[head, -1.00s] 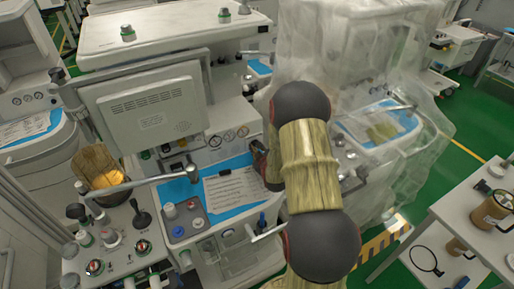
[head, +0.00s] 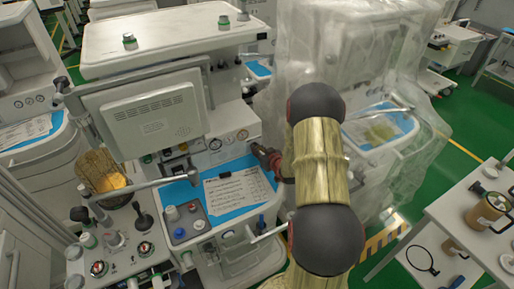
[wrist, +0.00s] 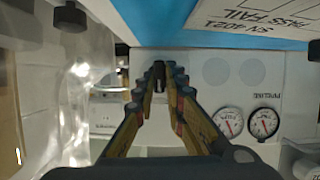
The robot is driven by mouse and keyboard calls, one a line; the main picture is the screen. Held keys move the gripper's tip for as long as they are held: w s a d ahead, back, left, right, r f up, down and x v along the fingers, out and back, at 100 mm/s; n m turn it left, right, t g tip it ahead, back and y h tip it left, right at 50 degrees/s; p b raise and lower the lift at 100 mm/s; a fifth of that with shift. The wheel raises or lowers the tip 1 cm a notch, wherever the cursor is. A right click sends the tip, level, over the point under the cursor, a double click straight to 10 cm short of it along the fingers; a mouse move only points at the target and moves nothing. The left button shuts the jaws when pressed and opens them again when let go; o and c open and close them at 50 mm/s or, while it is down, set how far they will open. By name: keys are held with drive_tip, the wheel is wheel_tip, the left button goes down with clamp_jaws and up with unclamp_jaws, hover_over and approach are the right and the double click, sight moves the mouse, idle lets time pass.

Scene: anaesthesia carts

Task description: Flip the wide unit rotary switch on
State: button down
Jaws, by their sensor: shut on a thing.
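The wide unit is the white cart with a gauge panel (head: 228,145) in the middle of the head view. My gripper (head: 268,160) is at the right end of this panel, partly behind my own arm. In the wrist view my gripper (wrist: 164,75) faces the same panel, with its two fingers closed in around a small dark knob (wrist: 162,84), apparently the rotary switch. The fingers hide most of the knob, so I cannot tell its turn position. Two round gauges (wrist: 247,123) sit to the right of the fingers.
A blue work surface with a paper sheet (head: 238,190) lies below the panel. A tilted monitor (head: 155,115) stands to the left. A plastic-draped cart (head: 400,100) is close on the right. A white table (head: 470,210) with jars stands at the lower right.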

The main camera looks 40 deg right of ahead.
drive_tip(key=m+p, duration=0.1)
drive_tip(key=d+m+y+p, duration=0.1)
drive_tip(key=shift+r+y+p, duration=0.3)
drive_tip(key=shift+r+p, duration=0.05)
drive_tip(key=shift+f+m+t+y+p, duration=0.15)
drive_tip(key=shift+m+t+y+p, duration=0.5)
drive_tip(key=shift+m+p, duration=0.65)
drive_tip(key=shift+w+m, duration=0.1)
drive_tip(key=shift+m, duration=0.2)
drive_tip(key=c, duration=1.9)
unclamp_jaws()
drive_tip(key=shift+f, duration=0.15)
drive_tip(key=shift+s, duration=0.35)
drive_tip(key=v, duration=1.1)
drive_tip(key=shift+s, duration=0.1)
drive_tip(key=shift+d, duration=0.1)
